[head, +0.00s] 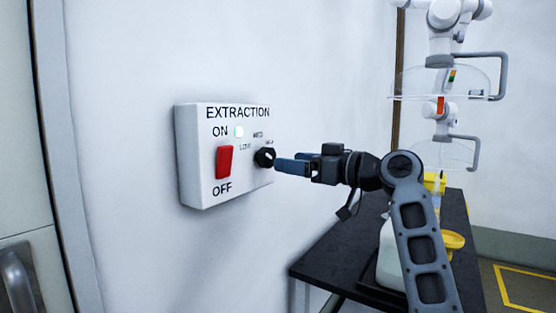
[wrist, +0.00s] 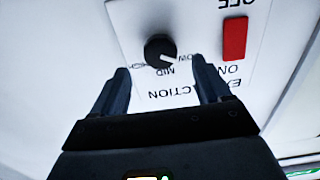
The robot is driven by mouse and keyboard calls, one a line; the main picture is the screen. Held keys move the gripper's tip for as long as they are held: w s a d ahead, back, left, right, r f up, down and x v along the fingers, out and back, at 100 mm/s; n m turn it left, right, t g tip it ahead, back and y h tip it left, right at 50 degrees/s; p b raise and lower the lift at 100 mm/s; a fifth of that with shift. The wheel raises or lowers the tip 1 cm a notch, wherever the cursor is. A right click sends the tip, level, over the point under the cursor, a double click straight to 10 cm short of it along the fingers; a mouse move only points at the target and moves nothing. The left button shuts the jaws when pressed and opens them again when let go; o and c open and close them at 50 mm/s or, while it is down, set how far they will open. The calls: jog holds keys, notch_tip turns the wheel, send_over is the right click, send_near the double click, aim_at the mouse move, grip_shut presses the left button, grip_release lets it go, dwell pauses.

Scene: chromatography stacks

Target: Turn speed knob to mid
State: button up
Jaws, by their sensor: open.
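The black round speed knob (head: 264,157) is on the right side of the white EXTRACTION panel (head: 196,150). In the wrist view, which shows the panel upside down, the knob (wrist: 158,47) has a white pointer mark directed toward the LOW label. The MID label (wrist: 163,72) and a partly hidden HIGH label are beside it. My gripper (head: 281,165) points at the knob from the right. In the wrist view my gripper (wrist: 161,66) is open and empty, one finger to each side of the knob, with no clear contact.
A red ON/OFF rocker switch (head: 224,162) and a small pale light (head: 239,131) are on the panel, left of the knob. A dark table (head: 342,249) with yellow items stands at lower right. A door with a handle (head: 16,280) is at far left.

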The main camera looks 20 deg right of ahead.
aim_at(271, 158)
jog(key=shift+p+x, duration=0.3)
jog(key=shift+x, duration=2.3)
jog(key=shift+c, duration=0.4)
jog(key=c, duration=1)
jog(key=shift+o, duration=0.2)
jog(key=shift+m+p, duration=0.3)
jog(key=shift+m, duration=0.1)
jog(key=m+p, duration=0.1)
jog(key=m, duration=0.2)
jog(key=m+p, duration=0.2)
jog(key=shift+a+r+m, duration=0.1)
jog(key=shift+r+m, duration=0.1)
jog(key=shift+m, duration=0.2)
jog(key=m+p, duration=0.3)
jog(key=m, duration=0.2)
jog(key=shift+s+p, duration=0.1)
jog(key=shift+p, duration=0.25)
jog(key=shift+f, duration=0.1)
